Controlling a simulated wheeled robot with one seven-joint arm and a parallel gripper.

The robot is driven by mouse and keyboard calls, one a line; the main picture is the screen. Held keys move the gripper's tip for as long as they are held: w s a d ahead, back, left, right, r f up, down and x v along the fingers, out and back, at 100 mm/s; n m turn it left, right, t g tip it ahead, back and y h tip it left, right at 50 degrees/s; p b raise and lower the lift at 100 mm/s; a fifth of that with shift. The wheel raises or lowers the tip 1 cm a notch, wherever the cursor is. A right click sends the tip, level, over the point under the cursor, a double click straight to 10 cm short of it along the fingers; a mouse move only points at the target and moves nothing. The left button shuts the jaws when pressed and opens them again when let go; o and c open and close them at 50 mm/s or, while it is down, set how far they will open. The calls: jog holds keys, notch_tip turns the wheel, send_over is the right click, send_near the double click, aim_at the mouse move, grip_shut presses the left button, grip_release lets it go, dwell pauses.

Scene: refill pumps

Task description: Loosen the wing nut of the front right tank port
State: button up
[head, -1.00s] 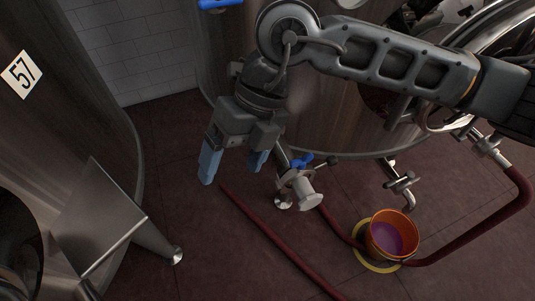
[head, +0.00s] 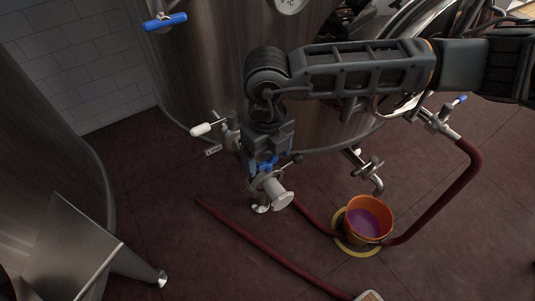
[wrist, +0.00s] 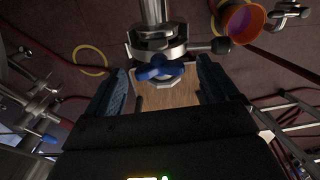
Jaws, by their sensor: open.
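The blue wing nut (wrist: 158,69) sits on the steel clamp (wrist: 158,48) around the port pipe, in the upper middle of the wrist view. My gripper (wrist: 162,75) is open, with one finger on each side of the wing nut and a visible gap on both sides. Depth between fingertips and nut is hard to judge. In the head view my gripper (head: 268,148) points down at the tank port (head: 278,194), a steel fitting with a round pale end. Blue shows just below my gripper there; my gripper partly hides that spot.
An orange bucket (head: 370,207) with purple liquid stands on a yellow ring to the right. A red hose (head: 255,245) crosses the floor. A white-handled valve (head: 203,129) is close on the left. A metal plate (head: 70,245) stands at lower left.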

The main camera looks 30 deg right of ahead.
jog(key=shift+f, duration=0.25)
jog(key=c, duration=1.1)
